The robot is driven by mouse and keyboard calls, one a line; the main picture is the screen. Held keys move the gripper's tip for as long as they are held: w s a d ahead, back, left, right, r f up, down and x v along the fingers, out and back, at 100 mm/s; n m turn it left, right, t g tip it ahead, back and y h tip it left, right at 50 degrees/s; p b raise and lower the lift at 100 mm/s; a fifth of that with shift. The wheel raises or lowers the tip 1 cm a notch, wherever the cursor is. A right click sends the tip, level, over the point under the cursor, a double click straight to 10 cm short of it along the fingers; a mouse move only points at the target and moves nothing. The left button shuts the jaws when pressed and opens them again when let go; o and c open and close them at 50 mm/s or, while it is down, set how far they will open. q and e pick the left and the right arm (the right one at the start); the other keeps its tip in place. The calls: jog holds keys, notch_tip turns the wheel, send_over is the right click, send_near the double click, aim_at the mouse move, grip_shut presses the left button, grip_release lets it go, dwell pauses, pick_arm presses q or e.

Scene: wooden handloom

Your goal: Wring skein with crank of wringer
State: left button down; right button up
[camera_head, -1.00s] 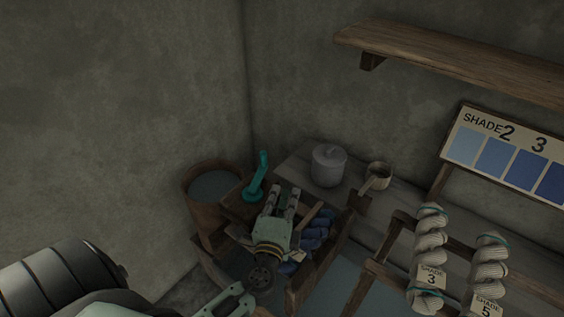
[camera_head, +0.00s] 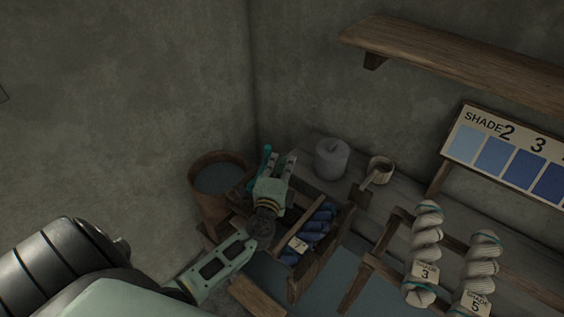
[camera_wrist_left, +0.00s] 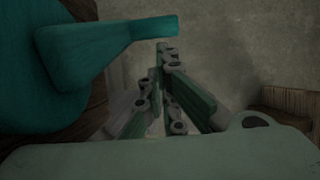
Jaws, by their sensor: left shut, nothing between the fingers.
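The teal crank (camera_head: 267,153) of the wringer stands at the left end of the wooden frame (camera_head: 320,262), mostly hidden behind my left gripper. My left gripper (camera_head: 281,161) is shut and empty, right beside the crank. In the left wrist view the crank (camera_wrist_left: 95,52) looms large at the left, and its handle reaches across above my gripper fingers (camera_wrist_left: 164,70). I cannot tell whether they touch. A dark blue skein (camera_head: 318,226) with a paper tag lies in the wooden frame, to the right of my gripper. My right gripper is not in view.
A wooden tub (camera_head: 208,209) of liquid stands left of the crank against the wall. A grey lidded pot (camera_head: 331,158) and a wooden dipper (camera_head: 379,170) sit on the bench behind. Pale twisted skeins (camera_head: 427,240) hang at the right, under a shelf (camera_head: 460,65).

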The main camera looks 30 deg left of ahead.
aim_at(267, 155)
pick_arm(q)
jog(key=shift+w+a+n+g+y+b, duration=0.15)
jog(key=shift+n+g+y+b, duration=0.1)
jog(key=shift+n+y, duration=0.25)
jog(key=shift+s+a+n+g+y+b, duration=0.1)
jog(key=shift+n+g+y+b, duration=0.2)
jog(key=shift+y, duration=0.4)
jog(key=a+n+g+y+b, duration=0.1)
jog(key=n+g+y+b, duration=0.1)
jog(key=a+n+g+y+b, duration=0.1)
jog(key=n+g+y+b, duration=0.1)
jog(key=a+n+g+y+b, duration=0.1)
jog(key=a+g+y+b, duration=0.1)
jog(key=b, duration=0.1)
jog(key=shift+f+n, duration=0.1)
jog(key=shift+n, duration=0.3)
jog(key=shift+a+n+g+y+b, duration=0.2)
jog(key=shift+n+g+y+b, duration=0.1)
jog(key=shift+g+y, duration=0.2)
jog(key=shift+a, duration=0.1)
